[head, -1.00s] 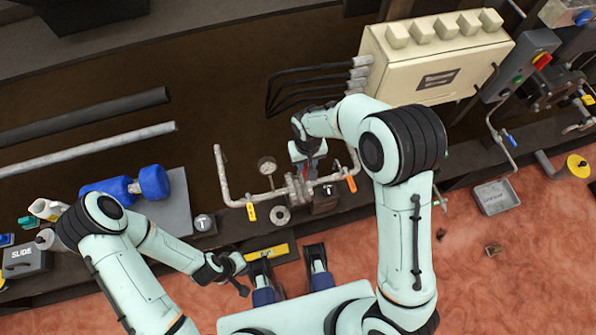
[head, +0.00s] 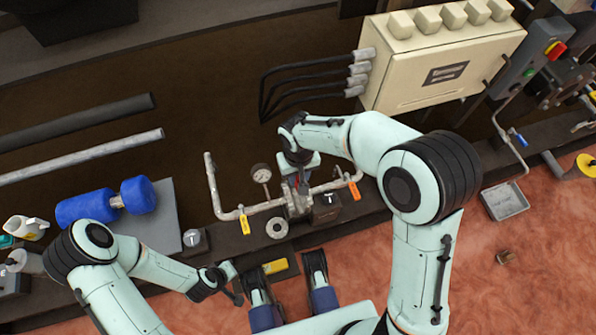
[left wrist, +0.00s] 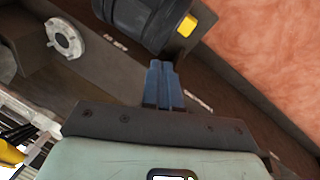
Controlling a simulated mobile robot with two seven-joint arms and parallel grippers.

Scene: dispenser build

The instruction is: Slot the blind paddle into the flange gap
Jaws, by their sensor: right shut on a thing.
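The flange pair (head: 297,205) sits in the grey pipe run (head: 262,207), between two upright ends, in the head view. My right gripper (head: 300,181) is directly above the flanges, pointing down, shut on the blind paddle. A small red and dark part shows at its fingertips; the paddle is mostly hidden by the gripper, and I cannot tell whether it is inside the gap. My left gripper (head: 236,288) is low in front of the bench, away from the flanges. In the left wrist view its blue fingers (left wrist: 164,86) are together with nothing between them.
A flat ring (head: 277,228) lies on the bench before the pipe. A dark block (head: 326,207) stands right of the flanges. A gauge (head: 261,174) and yellow (head: 245,222) and orange (head: 355,190) tags are close by.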

